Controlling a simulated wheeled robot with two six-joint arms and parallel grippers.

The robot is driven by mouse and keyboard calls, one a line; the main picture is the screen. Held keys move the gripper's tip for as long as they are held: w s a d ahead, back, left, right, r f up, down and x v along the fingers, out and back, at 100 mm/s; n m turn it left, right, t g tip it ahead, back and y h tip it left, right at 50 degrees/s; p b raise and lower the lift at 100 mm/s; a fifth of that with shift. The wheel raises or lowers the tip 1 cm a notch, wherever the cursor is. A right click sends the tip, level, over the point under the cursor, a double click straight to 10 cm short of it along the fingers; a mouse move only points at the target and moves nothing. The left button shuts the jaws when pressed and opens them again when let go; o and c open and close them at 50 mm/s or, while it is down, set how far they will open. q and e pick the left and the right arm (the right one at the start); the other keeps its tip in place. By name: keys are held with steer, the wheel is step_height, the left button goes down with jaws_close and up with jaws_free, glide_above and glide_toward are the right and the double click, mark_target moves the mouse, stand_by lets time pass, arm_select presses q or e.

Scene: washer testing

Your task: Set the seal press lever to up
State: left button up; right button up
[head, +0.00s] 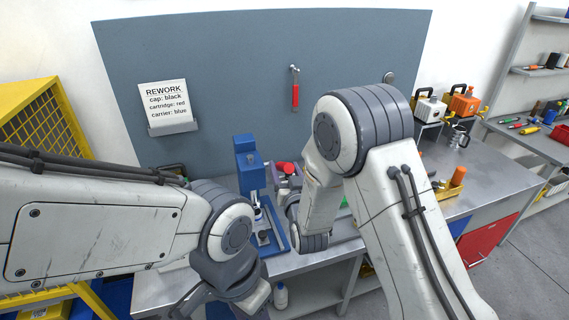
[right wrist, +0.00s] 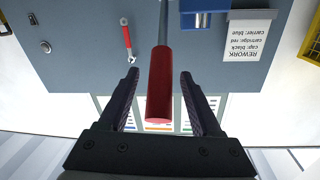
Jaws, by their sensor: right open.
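The blue seal press (head: 249,170) stands on the bench in the head view. Its lever's red grip (head: 285,168) shows just right of the press, next to my right forearm. In the right wrist view, which is upside down, the red grip (right wrist: 160,88) lies between the two dark fingers of my right gripper (right wrist: 160,76), with a gap on each side. This gripper is open. A grey rod (right wrist: 163,22) runs from the grip. The lever's exact angle is hard to tell. My left gripper (head: 205,300) is low in the head view, partly cut off, its jaws unclear.
A REWORK card (head: 165,98) and a red-handled tool (head: 295,88) hang on the grey back panel (head: 230,60). A yellow cage (head: 45,125) stands at left. My arms hide much of the bench. Orange and white units (head: 462,104) stand at right.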

steer(key=shift+w+a, duration=0.1)
steer(key=shift+w, duration=0.25)
jaws_close()
stand_by(1.2)
